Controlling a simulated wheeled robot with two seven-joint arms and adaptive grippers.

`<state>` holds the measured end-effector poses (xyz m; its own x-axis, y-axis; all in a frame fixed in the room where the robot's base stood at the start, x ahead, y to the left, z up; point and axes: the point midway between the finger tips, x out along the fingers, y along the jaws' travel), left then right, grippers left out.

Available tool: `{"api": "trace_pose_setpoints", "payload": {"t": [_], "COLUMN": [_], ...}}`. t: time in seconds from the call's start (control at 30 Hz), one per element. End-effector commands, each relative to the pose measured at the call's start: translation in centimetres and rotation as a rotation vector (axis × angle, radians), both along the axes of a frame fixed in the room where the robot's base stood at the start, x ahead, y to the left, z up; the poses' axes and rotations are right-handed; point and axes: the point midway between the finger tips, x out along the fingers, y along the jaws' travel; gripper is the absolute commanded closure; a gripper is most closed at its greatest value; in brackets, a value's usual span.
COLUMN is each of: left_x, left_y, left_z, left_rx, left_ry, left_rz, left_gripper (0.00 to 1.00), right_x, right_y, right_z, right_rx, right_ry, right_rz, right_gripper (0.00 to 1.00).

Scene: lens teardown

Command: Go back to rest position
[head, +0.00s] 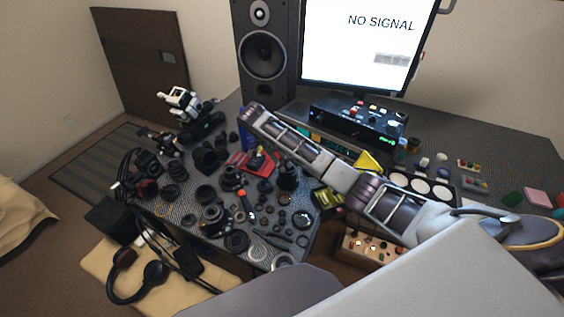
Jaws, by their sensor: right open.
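My right arm comes in from the lower right and reaches up and left across the desk. Its far end, with my right gripper (249,118), is over the back of the desk in front of the speaker. The gripper is open and I see nothing held in it. Its fingers are small and hard to make out against the dark desk. My left gripper is not in view.
Many dark lens parts and rings (212,215) cover the desk's left part. A speaker (263,55), a monitor (360,45) and a black device (358,122) stand at the back. A wooden box with knobs (370,250) is below my arm. Headphones (155,272) lie lower left.

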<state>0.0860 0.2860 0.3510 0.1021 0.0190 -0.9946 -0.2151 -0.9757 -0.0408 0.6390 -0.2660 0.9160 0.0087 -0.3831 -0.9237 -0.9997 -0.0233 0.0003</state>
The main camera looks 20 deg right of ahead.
Motion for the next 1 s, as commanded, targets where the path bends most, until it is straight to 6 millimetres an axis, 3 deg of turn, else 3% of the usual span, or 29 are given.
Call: {"api": "trace_pose_setpoints", "payload": {"t": [0.2,1.0], "left_x": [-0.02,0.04], "left_y": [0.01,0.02], "left_z": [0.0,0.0], "left_rx": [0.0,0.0], "left_ry": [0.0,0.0], "left_rz": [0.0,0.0], "left_gripper": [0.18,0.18], "right_x": [-0.02,-0.03], "right_y": [0.33,0.32], "right_z": [0.8,0.78], "right_rx": [0.001,0.0], "right_ry": [0.001,0.001], "right_rz": [0.0,0.0], "right_gripper": [0.05,0.05]}}
